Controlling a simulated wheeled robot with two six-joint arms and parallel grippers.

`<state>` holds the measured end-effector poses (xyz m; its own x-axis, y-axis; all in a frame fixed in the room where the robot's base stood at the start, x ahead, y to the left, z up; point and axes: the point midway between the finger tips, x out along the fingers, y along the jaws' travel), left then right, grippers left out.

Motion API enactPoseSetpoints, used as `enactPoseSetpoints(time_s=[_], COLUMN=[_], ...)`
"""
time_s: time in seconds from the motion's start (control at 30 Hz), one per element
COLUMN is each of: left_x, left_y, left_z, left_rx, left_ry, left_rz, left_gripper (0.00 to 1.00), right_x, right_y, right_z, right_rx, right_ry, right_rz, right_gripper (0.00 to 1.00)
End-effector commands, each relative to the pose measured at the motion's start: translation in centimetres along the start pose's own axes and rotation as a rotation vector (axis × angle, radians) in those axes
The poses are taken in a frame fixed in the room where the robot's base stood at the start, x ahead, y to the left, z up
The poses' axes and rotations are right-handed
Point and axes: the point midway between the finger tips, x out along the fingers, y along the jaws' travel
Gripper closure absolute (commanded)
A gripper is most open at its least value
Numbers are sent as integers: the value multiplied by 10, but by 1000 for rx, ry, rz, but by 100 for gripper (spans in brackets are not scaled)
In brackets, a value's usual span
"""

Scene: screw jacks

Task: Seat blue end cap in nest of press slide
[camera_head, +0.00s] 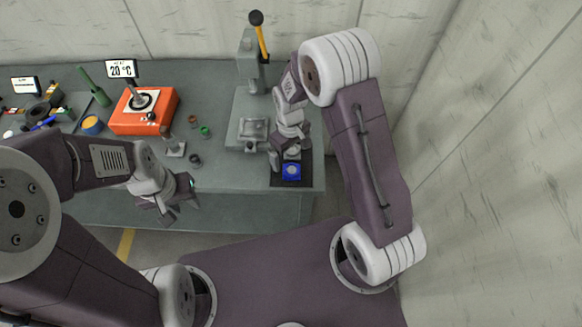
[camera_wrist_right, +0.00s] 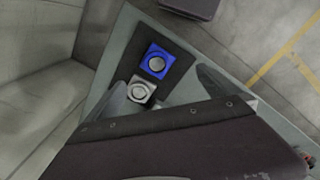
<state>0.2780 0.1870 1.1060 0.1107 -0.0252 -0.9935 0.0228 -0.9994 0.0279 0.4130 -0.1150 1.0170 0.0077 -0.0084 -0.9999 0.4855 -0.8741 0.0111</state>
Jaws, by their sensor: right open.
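A blue square block with a round grey centre (camera_head: 291,171), which I take for the blue end cap, lies on a dark mat near the bench's right front corner; it also shows in the right wrist view (camera_wrist_right: 157,62). A similar grey block (camera_wrist_right: 139,91) sits beside it. My right gripper (camera_wrist_right: 165,88) is open above the mat, with the grey block near its left finger and the blue one beyond the fingertips. The press (camera_head: 250,62) stands behind, with a grey slide and nest (camera_head: 253,130) in front of it. My left gripper (camera_head: 180,205) appears open and empty at the bench's front edge.
An orange hot plate (camera_head: 145,112) with a 20 °C display stands left of the press. Small brown (camera_head: 192,120), green (camera_head: 204,131) and dark (camera_head: 195,160) rings lie between them. A wall stands close on the right. The front middle of the bench is clear.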

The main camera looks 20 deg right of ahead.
Motion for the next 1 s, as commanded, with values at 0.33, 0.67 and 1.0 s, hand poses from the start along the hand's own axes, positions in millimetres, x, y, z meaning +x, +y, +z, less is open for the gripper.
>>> enactPoseSetpoints(time_s=[0.33,0.67,1.0], left_x=[-10,-28,-28], left_y=[0,1,1], left_z=[-1,-3,-3], left_rx=[0,0,0], left_ry=[1,0,0], left_rz=[0,0,0], left_gripper=[64,64,64], right_x=[39,81,91], right_y=[0,-2,-2], right_z=[0,3,1], right_rx=[1,2,2], right_ry=[0,-4,1], right_rz=[0,-1,0], right_gripper=[0,0,8])
